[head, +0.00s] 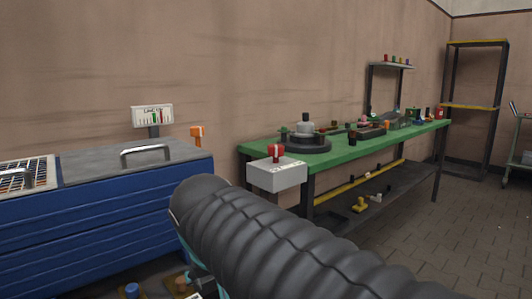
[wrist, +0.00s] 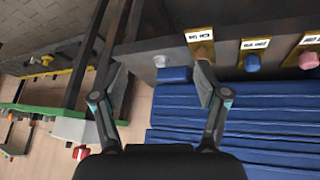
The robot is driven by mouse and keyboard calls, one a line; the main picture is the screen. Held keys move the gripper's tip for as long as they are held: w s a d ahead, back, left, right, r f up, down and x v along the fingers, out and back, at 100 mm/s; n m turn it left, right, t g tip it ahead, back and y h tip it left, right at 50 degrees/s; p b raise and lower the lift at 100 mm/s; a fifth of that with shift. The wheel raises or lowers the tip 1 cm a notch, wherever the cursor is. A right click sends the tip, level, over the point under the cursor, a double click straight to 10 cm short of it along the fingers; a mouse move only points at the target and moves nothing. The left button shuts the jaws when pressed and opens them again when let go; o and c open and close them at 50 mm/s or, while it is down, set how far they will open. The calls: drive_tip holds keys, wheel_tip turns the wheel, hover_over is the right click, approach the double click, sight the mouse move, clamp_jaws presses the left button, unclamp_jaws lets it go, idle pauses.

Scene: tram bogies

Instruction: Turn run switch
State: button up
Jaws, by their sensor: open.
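My gripper (wrist: 160,78) is open and empty in the wrist view, its two fingers spread wide. Beyond the fingertips is a row of knobs on brass label plates: a tan one (wrist: 203,52) partly behind the right fingertip, a blue one (wrist: 253,62) and a pink one (wrist: 308,60). A small pale grey knob (wrist: 160,61) shows between the fingers. No knob is between the finger pads. In the head view, the blue knob (head: 131,290) and the tan knob (head: 180,283) show at the bottom edge. The labels are too small to read, so I cannot tell which is the run switch.
A blue cabinet (head: 90,235) stands at the left, with an orange-topped post (head: 197,132) at its corner. A green workbench (head: 350,146) has a grey box (head: 285,178) with a red knob (head: 275,151) at its near end. The floor (head: 440,220) at right is clear.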

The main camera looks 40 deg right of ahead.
drive_tip(key=w+d+r+m+g+h+b, duration=0.15)
drive_tip(key=w+d+r+m+h, duration=0.4)
drive_tip(key=w+d+r, duration=0.55)
drive_tip(key=m+g+h+b, duration=0.25)
drive_tip(key=m+h, duration=0.25)
drive_tip(key=m, duration=0.3)
approach(271, 146)
drive_tip(key=shift+t, duration=0.5)
drive_tip(key=x, duration=0.8)
drive_tip(key=s+b+x, duration=0.1)
drive_tip(key=x, duration=0.2)
drive_tip(key=shift+d+f, duration=0.25)
drive_tip(key=shift+d, duration=0.15)
drive_tip(key=c, duration=1.2)
